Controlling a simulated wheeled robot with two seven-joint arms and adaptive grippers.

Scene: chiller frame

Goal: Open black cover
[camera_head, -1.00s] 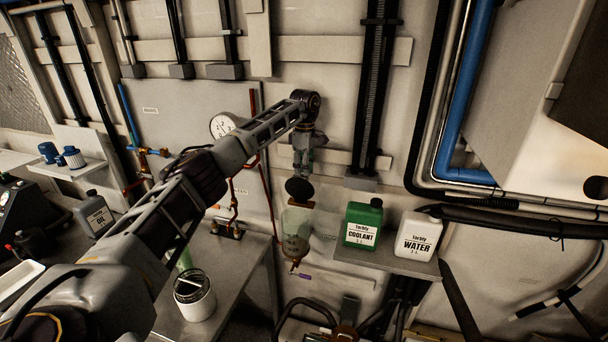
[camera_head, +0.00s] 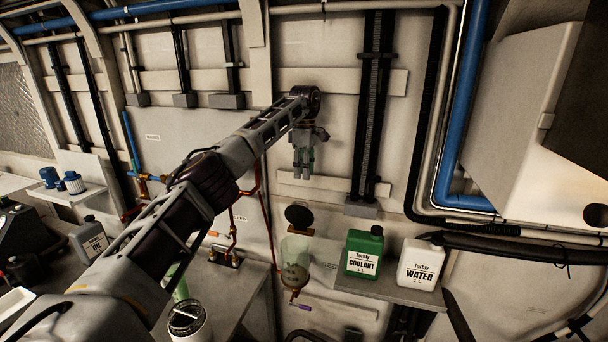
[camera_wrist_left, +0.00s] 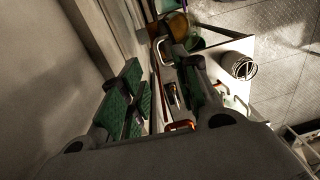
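The black cover (camera_head: 299,215) is a round dark disc. It stands raised, about upright, above the brown rim of a clear reservoir (camera_head: 295,250) on the wall. The reservoir holds some brownish liquid. My left gripper (camera_head: 303,174) hangs with its fingers down, above the cover and apart from it. In the left wrist view its green-padded fingers (camera_wrist_left: 160,95) are spread with nothing held between them. I cannot surely pick out the cover in that view. My right gripper is not in view.
A green coolant jug (camera_head: 363,252) and a white water jug (camera_head: 420,264) stand on a shelf right of the reservoir. A white can (camera_head: 188,322) stands on the bench at lower left. Copper pipes (camera_head: 233,240) run left of the reservoir. A wall rail (camera_head: 335,186) lies behind the gripper.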

